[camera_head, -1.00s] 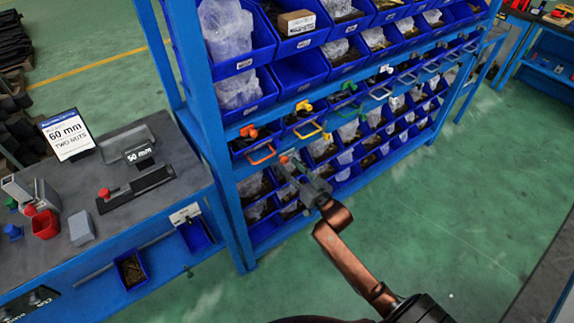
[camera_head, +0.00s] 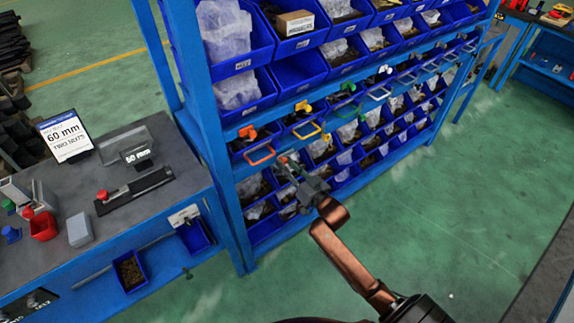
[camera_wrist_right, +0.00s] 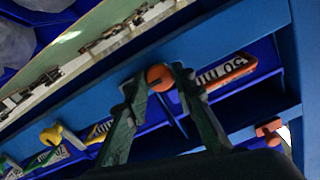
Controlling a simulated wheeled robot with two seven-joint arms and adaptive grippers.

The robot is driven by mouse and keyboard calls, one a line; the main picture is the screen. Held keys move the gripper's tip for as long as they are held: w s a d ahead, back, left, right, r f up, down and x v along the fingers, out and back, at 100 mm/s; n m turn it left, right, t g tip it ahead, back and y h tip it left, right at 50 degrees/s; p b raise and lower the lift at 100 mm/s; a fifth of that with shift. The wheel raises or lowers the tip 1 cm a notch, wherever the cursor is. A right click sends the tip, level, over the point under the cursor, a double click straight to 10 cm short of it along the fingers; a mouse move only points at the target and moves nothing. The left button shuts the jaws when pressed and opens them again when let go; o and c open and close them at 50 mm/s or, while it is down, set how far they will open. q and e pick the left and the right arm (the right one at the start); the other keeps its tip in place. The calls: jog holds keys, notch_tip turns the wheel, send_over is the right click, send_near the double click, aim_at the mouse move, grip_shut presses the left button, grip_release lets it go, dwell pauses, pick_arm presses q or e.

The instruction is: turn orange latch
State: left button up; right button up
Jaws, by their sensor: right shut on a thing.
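The orange latch (camera_wrist_right: 160,77) shows as a round orange knob in the right wrist view. My left gripper is in neither view.
An orange clamp-like piece (camera_head: 248,132) sits above the orange handle. A yellow knob (camera_wrist_right: 50,135) is farther along the rack. Blue bins (camera_head: 300,72) fill the rack. A grey bench (camera_head: 130,225) with a 60 mm sign (camera_head: 66,135) stands left. Green floor is clear at right.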

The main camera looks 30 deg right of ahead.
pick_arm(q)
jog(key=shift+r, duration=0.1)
pick_arm(e)
grip_shut()
jog(key=shift+r+n+p, duration=0.2)
jog(key=shift+n+p, duration=1.1)
jog(key=shift+n, duration=0.1)
jog(key=n+p, duration=0.2)
jog(key=n, duration=0.2)
jog(key=shift+n, duration=0.3)
jog(key=n+p, duration=0.1)
jog(key=n, duration=0.3)
jog(key=shift+f+n+p, duration=0.15)
jog(key=shift+n+p, duration=0.15)
jog(key=shift+p, duration=0.05)
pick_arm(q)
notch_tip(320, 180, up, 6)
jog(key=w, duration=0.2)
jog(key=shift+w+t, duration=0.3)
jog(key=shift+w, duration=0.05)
pick_arm(e)
jog(key=n, duration=0.5)
jog(key=o, duration=1.1)
grip_release()
